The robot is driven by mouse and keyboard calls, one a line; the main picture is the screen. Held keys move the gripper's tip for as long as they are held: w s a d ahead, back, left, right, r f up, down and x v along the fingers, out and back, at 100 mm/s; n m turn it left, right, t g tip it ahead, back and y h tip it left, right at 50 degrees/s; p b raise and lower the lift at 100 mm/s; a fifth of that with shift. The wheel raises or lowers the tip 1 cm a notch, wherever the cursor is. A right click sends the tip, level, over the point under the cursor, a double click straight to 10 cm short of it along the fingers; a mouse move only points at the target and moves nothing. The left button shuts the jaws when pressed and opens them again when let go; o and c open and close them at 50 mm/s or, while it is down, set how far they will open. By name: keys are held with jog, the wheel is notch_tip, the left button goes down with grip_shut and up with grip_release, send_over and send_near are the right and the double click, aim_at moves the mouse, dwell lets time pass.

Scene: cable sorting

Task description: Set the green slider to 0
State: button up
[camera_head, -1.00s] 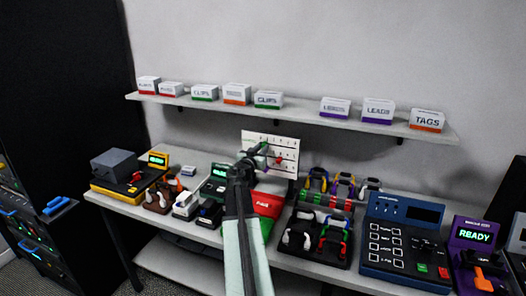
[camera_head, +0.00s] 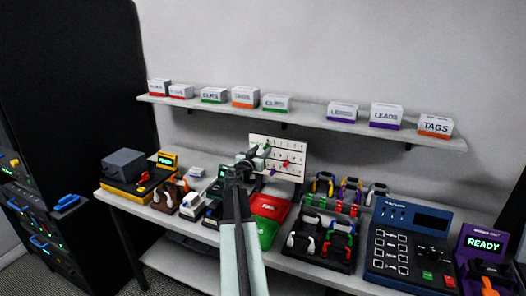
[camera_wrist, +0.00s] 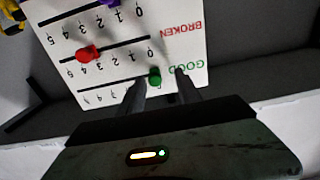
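The white slider board (camera_head: 292,144) stands upright at the back of the bench; it shows upside down in the wrist view (camera_wrist: 191,47). The green slider knob (camera_wrist: 154,76) is in the row marked GOOD, near the label end of its slot, where the low numbers are. I cannot read the exact mark behind it. My gripper (camera_wrist: 160,77) is at the board with its two fingers apart, one on either side of the green knob. A gap shows between the knob and the right finger; contact with the left finger is unclear. In the head view, my gripper (camera_head: 262,152) covers the board's left part.
A red slider knob (camera_wrist: 88,53) sits in the row marked BROKEN, and a purple one (camera_wrist: 105,2) shows at the picture's top. A red bin (camera_head: 270,206) and a green bin (camera_head: 267,233) lie below the board. A shelf (camera_head: 310,120) with labelled boxes runs above.

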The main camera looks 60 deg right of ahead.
jog(key=shift+s, duration=0.1)
jog(key=a, duration=0.7)
jog(key=shift+s+a, duration=0.2)
jog(key=shift+a, duration=0.2)
